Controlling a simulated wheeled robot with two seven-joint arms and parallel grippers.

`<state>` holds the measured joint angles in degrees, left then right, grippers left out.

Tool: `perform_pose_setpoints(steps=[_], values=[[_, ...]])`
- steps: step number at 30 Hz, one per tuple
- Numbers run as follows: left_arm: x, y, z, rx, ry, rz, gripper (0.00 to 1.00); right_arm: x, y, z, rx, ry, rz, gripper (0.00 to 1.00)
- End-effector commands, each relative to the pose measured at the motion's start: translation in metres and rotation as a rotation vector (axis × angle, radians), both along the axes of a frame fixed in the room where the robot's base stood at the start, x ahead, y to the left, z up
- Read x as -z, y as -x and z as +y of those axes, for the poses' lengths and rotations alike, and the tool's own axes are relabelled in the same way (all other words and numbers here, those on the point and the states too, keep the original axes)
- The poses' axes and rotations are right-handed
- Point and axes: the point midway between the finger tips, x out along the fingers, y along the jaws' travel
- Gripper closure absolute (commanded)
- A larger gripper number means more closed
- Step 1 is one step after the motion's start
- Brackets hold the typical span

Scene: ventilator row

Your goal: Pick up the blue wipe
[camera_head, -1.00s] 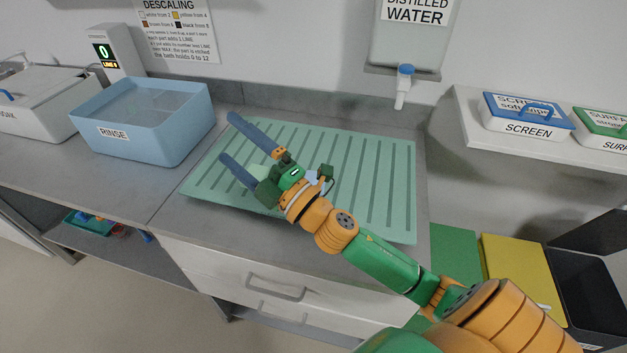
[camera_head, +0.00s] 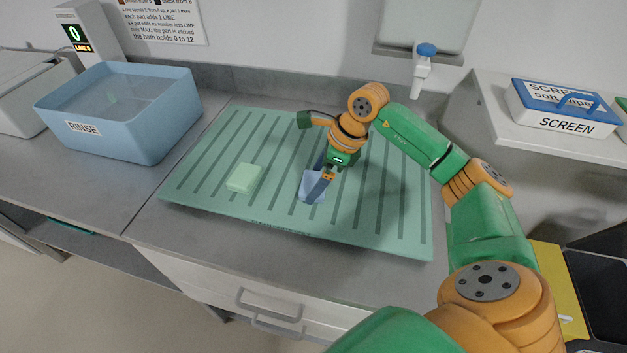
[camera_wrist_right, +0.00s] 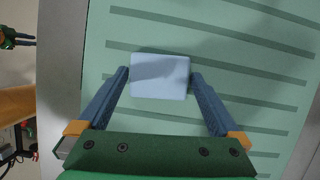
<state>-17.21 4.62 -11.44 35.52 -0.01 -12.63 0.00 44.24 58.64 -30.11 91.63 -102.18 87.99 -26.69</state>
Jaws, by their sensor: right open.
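The blue wipe (camera_head: 312,187) is a small pale blue block on the green ribbed mat (camera_head: 387,222). In the right wrist view the wipe (camera_wrist_right: 160,76) lies between the two blue fingers. My right gripper (camera_head: 318,190) is over the wipe, pointing down, with its jaws open. In the wrist view the fingertips (camera_wrist_right: 159,78) stand at either side of the wipe, close to its edges. I cannot tell whether they touch it. In the head view the fingers partly hide the wipe. My left gripper is not seen in the head view.
A pale green block (camera_head: 244,178) lies on the mat left of the wipe. A blue RINSE tub (camera_head: 118,118) stands at the left. A SCREEN box (camera_head: 563,108) sits on the right shelf. The mat's left part is mostly clear.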

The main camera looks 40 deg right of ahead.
Motion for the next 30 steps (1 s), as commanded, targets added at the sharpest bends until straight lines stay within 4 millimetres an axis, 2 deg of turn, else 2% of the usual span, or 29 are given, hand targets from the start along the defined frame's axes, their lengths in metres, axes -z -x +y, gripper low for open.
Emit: perform_pose_setpoints(steps=[6,7,12,14,23,26,28,30], values=[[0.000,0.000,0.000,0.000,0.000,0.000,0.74,0.004,-0.001,0.001,-0.001,0.000,-0.002,0.00],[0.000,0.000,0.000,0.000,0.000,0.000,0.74,0.004,-0.001,0.001,-0.001,0.000,-0.002,0.03],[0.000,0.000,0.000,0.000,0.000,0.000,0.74,0.004,-0.001,0.001,-0.001,-0.001,-0.002,0.49],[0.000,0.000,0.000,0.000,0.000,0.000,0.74,0.003,-0.001,0.001,-0.001,-0.001,-0.002,0.61],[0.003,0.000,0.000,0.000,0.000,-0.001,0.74,-0.001,-0.002,0.001,-0.001,-0.002,-0.004,0.61],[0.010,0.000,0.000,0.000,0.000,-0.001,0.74,-0.013,-0.002,0.001,-0.001,-0.001,-0.008,0.61],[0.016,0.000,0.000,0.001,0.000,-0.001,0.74,-0.028,-0.002,0.001,-0.002,-0.002,-0.011,0.61],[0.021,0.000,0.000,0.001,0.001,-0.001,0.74,-0.044,0.014,0.001,-0.002,0.004,-0.009,0.61]])
